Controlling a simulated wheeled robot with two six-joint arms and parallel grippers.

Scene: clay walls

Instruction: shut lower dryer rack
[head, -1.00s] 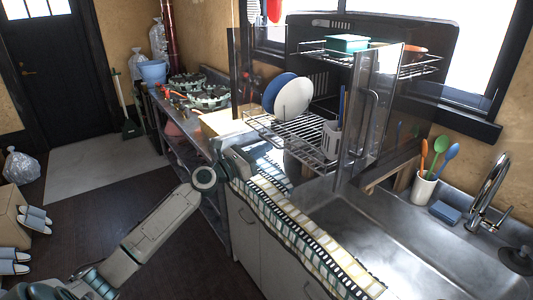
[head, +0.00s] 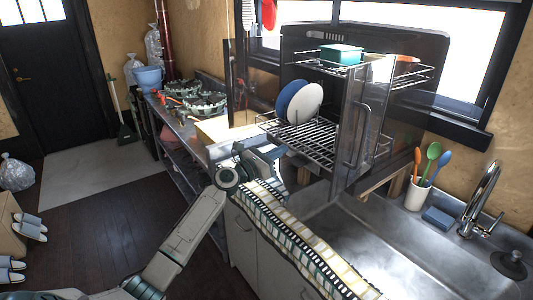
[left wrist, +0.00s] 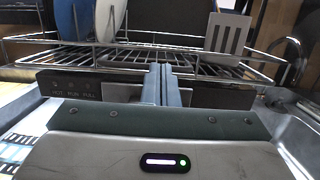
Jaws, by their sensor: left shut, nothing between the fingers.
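The lower dryer rack (head: 318,147) is a wire rack sticking partly out of the dark dryer cabinet. It carries a blue plate (head: 287,98) and a white plate (head: 305,102). In the left wrist view, its wire front (left wrist: 215,68) spans the picture, with a pale slotted utensil holder (left wrist: 226,36) at the right. My left gripper (head: 272,160) is shut and empty, low at the rack's front. Its fingers (left wrist: 164,82) overlap a dark strip with small lettering under the wires; whether they touch it is unclear. My right gripper is out of view.
An upright clear door panel (head: 358,120) with a handle stands at the cabinet's right. The upper rack (head: 405,74) holds a teal box (head: 341,54). A patterned towel (head: 290,235) lies along the sink edge. The sink (head: 400,240) is right of my arm.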

